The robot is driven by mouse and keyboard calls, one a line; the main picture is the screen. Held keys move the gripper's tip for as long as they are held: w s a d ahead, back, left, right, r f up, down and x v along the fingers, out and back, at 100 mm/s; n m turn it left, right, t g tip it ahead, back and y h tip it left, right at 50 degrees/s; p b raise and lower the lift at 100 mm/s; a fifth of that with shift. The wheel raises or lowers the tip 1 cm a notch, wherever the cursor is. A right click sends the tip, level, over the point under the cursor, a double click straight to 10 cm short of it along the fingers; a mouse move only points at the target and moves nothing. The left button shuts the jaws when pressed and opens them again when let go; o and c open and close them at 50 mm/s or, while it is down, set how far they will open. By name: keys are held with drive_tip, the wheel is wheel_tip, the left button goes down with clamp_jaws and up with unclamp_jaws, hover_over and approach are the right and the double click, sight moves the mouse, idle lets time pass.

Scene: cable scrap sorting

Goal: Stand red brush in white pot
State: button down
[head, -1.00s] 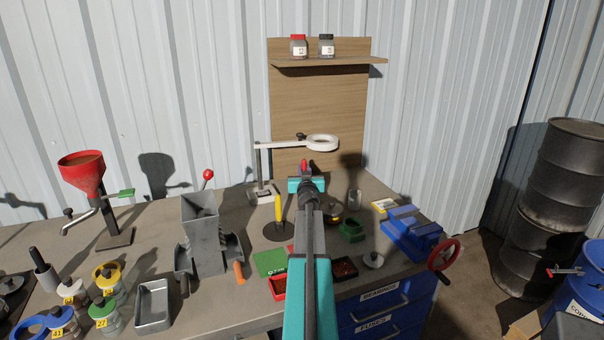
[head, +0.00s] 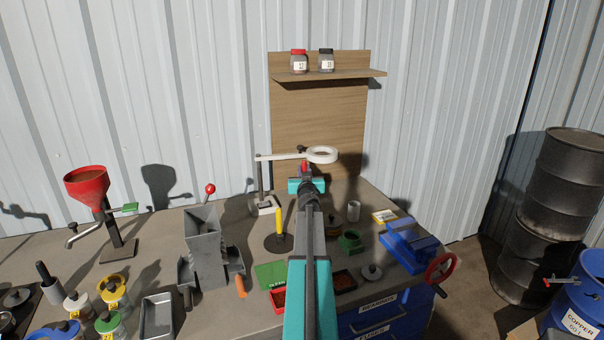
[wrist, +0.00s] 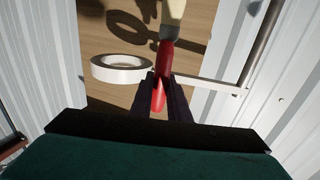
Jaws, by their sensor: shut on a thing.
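The red brush (wrist: 167,58) is between the two fingers of my gripper (wrist: 163,88) in the wrist view, with its red handle in the jaws and its cream part toward the top edge. In the head view, my gripper (head: 306,177) is raised above the back of the bench, below the ring lamp in the picture, and a bit of the red brush (head: 305,167) shows there. The white pot (head: 353,211) is a small upright cylinder on the bench, right of and below my gripper in the picture. Its inside is too small to make out.
The white ring lamp (head: 322,154) is close to my gripper in the picture; it also shows in the wrist view (wrist: 122,70). A yellow-handled tool on a dark disc (head: 278,242), a green container (head: 349,241) and a blue vise (head: 408,245) stand around the pot.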

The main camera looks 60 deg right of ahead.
sight(304, 162)
idle(0.3)
drive_tip(key=r+p, duration=0.2)
drive_tip(key=p, duration=0.1)
drive_tip(key=shift+w+d+n+t, duration=0.1)
drive_tip(key=shift+d+n+t, duration=0.2)
drive_tip(key=shift+t, duration=0.1)
drive_tip(key=p, duration=0.2)
drive_tip(key=r+n+t+y+p, duration=0.1)
drive_tip(key=p, duration=0.1)
drive_tip(key=shift+w+d+r+y, duration=0.1)
drive_tip(key=shift+w+r+y, duration=0.1)
drive_tip(key=shift+y, duration=0.1)
drive_tip(key=n+t+y+p, duration=0.1)
drive_tip(key=p, duration=0.2)
drive_tip(key=shift+w+r+p, duration=0.15)
drive_tip(key=shift+r+p, duration=0.15)
drive_tip(key=shift+r, duration=0.1)
drive_tip(key=shift+n+t+y+p, duration=0.3)
drive_tip(key=shift+t+y+p, duration=0.15)
drive_tip(key=shift+p, duration=0.4)
drive_tip(key=shift+a, duration=0.2)
drive_tip(key=shift+a+f+y+p, duration=0.1)
drive_tip(key=shift+f+y+p, duration=0.05)
drive_tip(key=shift+y+p, duration=0.15)
